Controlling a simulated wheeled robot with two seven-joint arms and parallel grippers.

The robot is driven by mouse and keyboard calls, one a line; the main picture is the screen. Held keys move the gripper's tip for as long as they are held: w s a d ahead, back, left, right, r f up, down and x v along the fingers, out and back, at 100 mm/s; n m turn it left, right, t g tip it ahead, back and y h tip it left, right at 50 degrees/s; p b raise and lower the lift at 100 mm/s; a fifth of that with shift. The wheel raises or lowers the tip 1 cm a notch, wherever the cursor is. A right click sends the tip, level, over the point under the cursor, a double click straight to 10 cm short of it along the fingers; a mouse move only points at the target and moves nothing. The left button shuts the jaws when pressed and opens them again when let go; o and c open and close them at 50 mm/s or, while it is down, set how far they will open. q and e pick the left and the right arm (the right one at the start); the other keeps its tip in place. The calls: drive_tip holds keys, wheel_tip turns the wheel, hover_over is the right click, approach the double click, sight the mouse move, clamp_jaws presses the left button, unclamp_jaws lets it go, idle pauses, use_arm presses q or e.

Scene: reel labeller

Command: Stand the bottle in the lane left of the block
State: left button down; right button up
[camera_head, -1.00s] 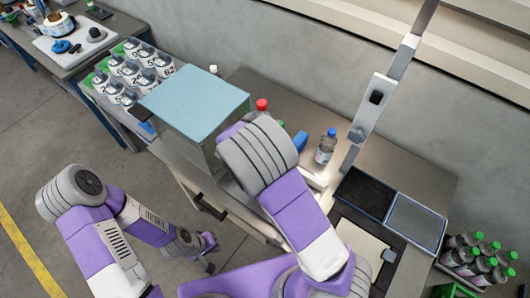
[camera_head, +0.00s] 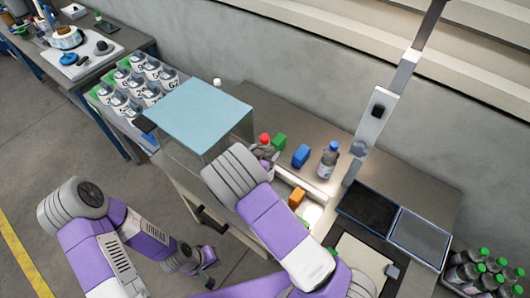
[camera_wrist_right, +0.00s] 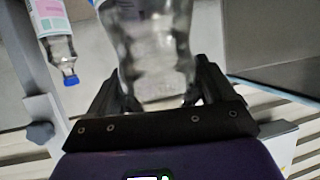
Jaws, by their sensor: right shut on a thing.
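A clear bottle (camera_wrist_right: 158,45) fills the middle of the right wrist view, between the two dark fingers of my right gripper (camera_wrist_right: 158,88), which is shut on it. In the head view a red-capped bottle (camera_head: 264,141) shows at the end of my right arm, beside the clear-walled box; its lower part is hidden. I cannot tell which block marks the lane. My left gripper (camera_head: 207,256) hangs low at the left, away from the table; its jaws are too small to read.
A blue-capped bottle (camera_head: 328,161) stands right of the blue block, near a grey post (camera_head: 374,122). The box with a pale blue top (camera_head: 199,113) stands at the left. Dark trays (camera_head: 367,209) lie at the right. Several bottles stand in a crate at lower right.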

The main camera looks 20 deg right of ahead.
drive_tip(key=shift+f, duration=0.1)
drive_tip(key=shift+f, duration=0.15)
drive_tip(key=o, duration=1.1)
drive_tip(key=shift+r, duration=0.2)
drive_tip(key=shift+s+a+r, duration=0.1)
drive_tip(key=shift+a+r, duration=0.05)
drive_tip(key=shift+r, duration=0.05)
drive_tip(key=v, duration=1.1)
drive_tip(key=shift+s+a+r, duration=0.1)
drive_tip(key=shift+s+a, duration=0.1)
drive_tip(key=shift+s, duration=0.05)
